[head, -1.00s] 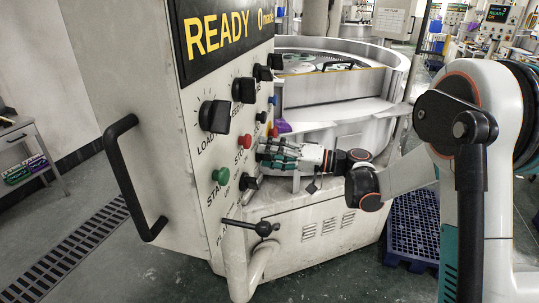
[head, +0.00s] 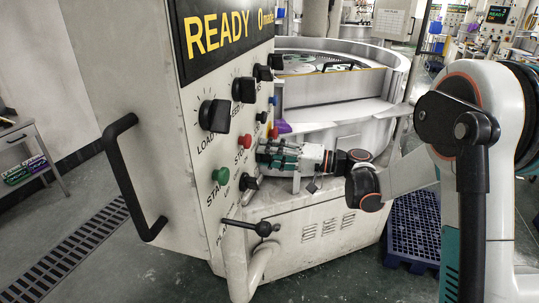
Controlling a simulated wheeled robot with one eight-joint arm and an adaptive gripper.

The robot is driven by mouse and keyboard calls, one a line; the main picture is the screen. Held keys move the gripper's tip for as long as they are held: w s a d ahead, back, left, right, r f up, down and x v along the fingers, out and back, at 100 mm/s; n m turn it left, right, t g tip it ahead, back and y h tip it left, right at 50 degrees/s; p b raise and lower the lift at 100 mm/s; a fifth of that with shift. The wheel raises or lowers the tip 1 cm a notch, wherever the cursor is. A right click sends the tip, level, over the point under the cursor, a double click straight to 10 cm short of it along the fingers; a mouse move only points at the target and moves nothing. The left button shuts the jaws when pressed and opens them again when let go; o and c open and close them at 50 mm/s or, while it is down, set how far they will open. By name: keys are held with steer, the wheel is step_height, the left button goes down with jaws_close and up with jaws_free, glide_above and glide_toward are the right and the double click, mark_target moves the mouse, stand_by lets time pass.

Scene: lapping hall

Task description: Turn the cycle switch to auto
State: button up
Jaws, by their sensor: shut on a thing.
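My gripper (head: 263,153) reaches in from the right, its fingers against the sloped face of the grey control panel (head: 205,160), just right of and below the red stop button (head: 244,141). The fingers are shut on a small control there, which I take to be the cycle switch. They hide that switch, so I cannot see its label or which way it points. A black switch (head: 250,183) shows just below the gripper. The green start button (head: 221,175) is lower left.
Three large black knobs, such as the load knob (head: 214,116), stand out above. A black lever (head: 262,228) juts out below, and a black handle (head: 122,175) is on the left side. The round lapping machine (head: 345,110) is behind. A blue pallet (head: 415,225) lies at right.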

steer(key=m, duration=0.3)
steer(key=m+b, duration=0.1)
steer(key=m, duration=0.1)
steer(key=shift+f, duration=0.25)
steer(key=shift+f+m, duration=0.15)
steer(key=shift+m, duration=2.35)
steer(key=o, duration=1.1)
steer(key=shift+c, duration=0.2)
steer(key=v, duration=1.2)
